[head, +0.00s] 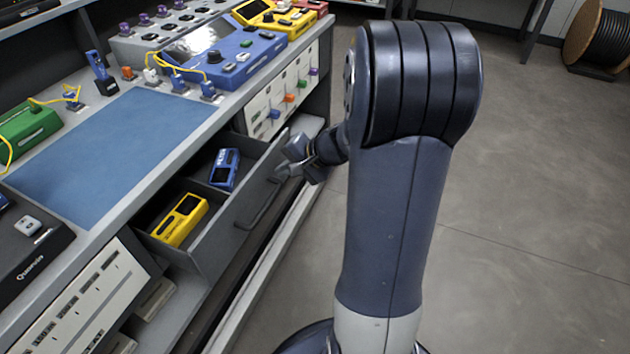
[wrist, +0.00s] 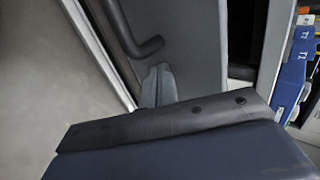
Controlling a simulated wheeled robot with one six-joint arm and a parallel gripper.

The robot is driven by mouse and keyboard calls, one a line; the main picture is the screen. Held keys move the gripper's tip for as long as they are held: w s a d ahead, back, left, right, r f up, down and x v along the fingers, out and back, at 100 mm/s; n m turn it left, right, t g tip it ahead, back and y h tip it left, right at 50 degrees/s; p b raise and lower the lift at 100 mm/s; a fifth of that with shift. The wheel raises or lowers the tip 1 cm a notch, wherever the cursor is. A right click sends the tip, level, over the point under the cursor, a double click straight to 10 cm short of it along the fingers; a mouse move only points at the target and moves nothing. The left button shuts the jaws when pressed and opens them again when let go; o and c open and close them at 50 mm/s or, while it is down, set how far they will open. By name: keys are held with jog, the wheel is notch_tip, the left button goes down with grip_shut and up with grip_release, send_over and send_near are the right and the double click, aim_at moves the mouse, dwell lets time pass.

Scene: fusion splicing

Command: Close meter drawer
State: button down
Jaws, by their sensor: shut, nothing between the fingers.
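The meter drawer (head: 215,255) stands pulled out below the worktop in the head view. A yellow meter (head: 180,220) and a blue meter (head: 224,169) lie inside it. Its grey front carries a dark bar handle (head: 262,205); the handle also shows in the wrist view (wrist: 128,32). My gripper (head: 282,172) is at the far end of the drawer front, beside the handle's far end. Its fingertips (wrist: 158,85) are shut and lie close against the front panel in the wrist view. I cannot tell whether they touch it. My arm hides part of the gripper.
A blue mat (head: 110,150) covers the worktop above the drawer. A blue splicer (head: 215,55) and a green device (head: 28,130) stand on the worktop. White panels (head: 85,300) flank the drawer.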

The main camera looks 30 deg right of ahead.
jog(key=w+a, duration=0.3)
jog(key=w, duration=0.1)
jog(key=w+a, duration=0.3)
jog(key=w, duration=0.1)
jog(key=w+a, duration=0.3)
jog(key=w, duration=0.1)
jog(key=shift+a, duration=0.15)
jog(key=shift+w+a+r, duration=0.1)
jog(key=shift+w, duration=0.05)
jog(key=shift+r, duration=0.1)
